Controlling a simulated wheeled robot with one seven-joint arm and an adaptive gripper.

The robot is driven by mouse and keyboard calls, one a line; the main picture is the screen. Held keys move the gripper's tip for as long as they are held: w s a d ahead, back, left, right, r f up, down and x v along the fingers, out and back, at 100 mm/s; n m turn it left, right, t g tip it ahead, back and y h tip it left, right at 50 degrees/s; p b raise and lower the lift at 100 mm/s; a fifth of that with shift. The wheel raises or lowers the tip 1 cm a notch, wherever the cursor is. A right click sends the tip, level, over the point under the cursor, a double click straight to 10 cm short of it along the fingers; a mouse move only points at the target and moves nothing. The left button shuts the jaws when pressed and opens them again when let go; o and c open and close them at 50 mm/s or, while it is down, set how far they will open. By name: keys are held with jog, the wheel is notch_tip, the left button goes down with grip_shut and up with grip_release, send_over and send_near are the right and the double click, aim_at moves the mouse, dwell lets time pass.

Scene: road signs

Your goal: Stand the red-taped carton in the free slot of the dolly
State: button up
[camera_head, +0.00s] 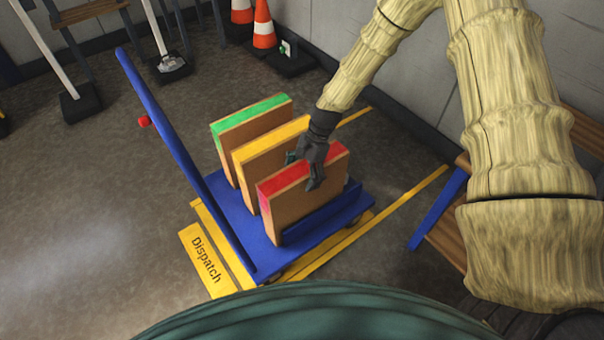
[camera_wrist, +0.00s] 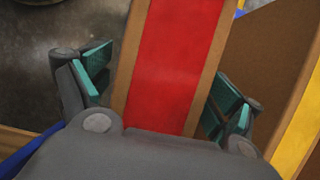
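The red-taped carton (camera_head: 292,211) stands upright at the near side of the blue dolly (camera_head: 262,258), behind a low blue rail. Its red top also fills the middle of the wrist view (camera_wrist: 175,60). My gripper (camera_head: 303,170) is over the carton's top edge. In the wrist view my gripper (camera_wrist: 162,92) has its green-padded fingers spread on either side of the carton. A gap shows on the left; contact on the right is hard to judge. The carton's lower edge is partly hidden by the rail.
A yellow-taped carton (camera_head: 250,160) and a green-taped carton (camera_head: 233,130) stand behind it on the dolly. The dolly's blue handle (camera_head: 180,135) rises at the left. A yellow "Dispatch" floor mark (camera_head: 205,260) lies beside it. A wooden bench (camera_head: 450,235) is at the right.

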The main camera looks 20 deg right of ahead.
jog(key=v, duration=1.2)
jog(key=shift+a, duration=0.1)
dwell(0.5)
